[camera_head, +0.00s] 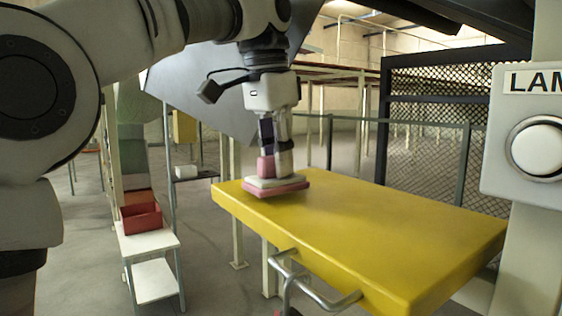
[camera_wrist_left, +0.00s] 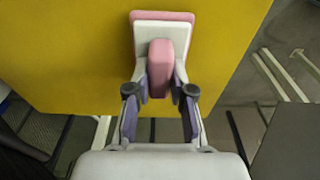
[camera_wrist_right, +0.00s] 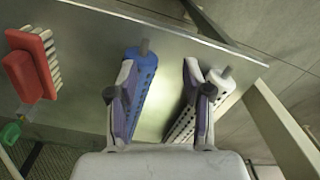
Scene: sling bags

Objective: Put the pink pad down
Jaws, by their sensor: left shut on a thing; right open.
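The pink pad (camera_head: 278,189) has a white layer on top and an upright pink handle. It is at the far left end of the yellow table top, level or nearly so. I cannot tell whether its underside touches the surface. My left gripper (camera_head: 275,162) points down from above and is shut on the handle. The left wrist view shows the handle (camera_wrist_left: 161,65) between the two fingers, with the pad over yellow. My right gripper (camera_wrist_right: 158,93) is open and empty, above a grey metal surface. It is not in the head view.
The yellow table top (camera_head: 360,230) is clear to the right of the pad. A bent metal handle (camera_head: 315,290) sticks out at its near edge. In the right wrist view, a blue perforated bar (camera_wrist_right: 144,85), a white one (camera_wrist_right: 215,88) and a red brush (camera_wrist_right: 30,70) lie near the gripper.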

